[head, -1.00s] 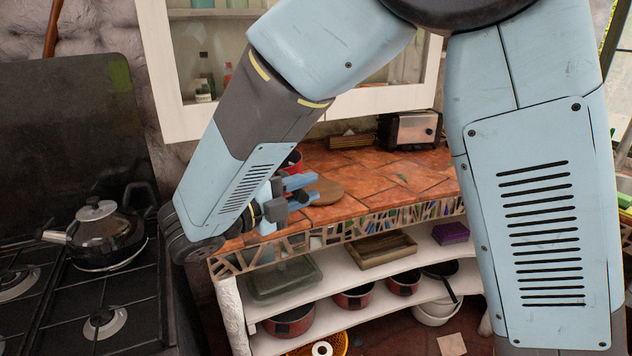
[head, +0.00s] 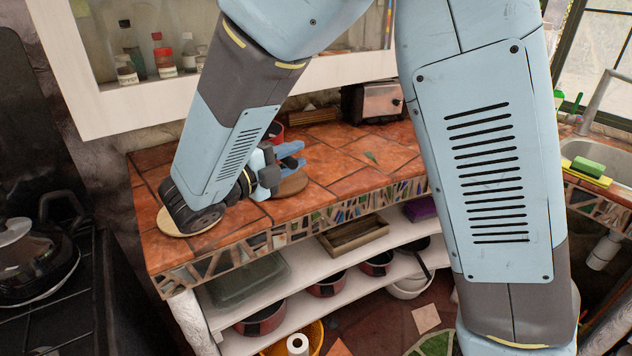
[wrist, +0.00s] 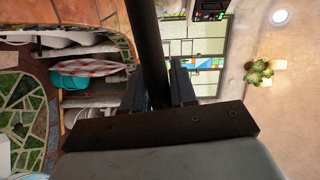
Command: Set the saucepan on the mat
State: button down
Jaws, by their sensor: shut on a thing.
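My gripper (head: 290,156) is over the tiled counter (head: 335,155), its blue fingers partly hidden by my wrist. In the wrist view it is shut on a dark, straight handle (wrist: 148,45) that runs up between the fingers. A small red part of the saucepan (head: 276,130) shows behind my wrist in the head view; most of it is hidden. A pale round mat (head: 172,220) lies at the counter's left end, partly covered in view by my wrist. A brown round board (head: 291,188) lies below the gripper in view.
A toaster (head: 372,103) and a wooden box (head: 312,115) stand at the back. A wall cabinet (head: 110,105) hangs above. The stove with a kettle (head: 30,255) is at left. Red pots (head: 327,284) sit on shelves below. The counter's middle right is clear.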

jog(key=w+d+f, duration=0.4)
jog(key=w+f, duration=0.2)
jog(key=f, duration=0.4)
jog(key=shift+w+d+f, duration=0.15)
jog(key=shift+d+f, duration=0.05)
jog(key=shift+d, duration=0.15)
jog(key=c, duration=0.9)
grip_release()
jog(key=v, duration=1.2)
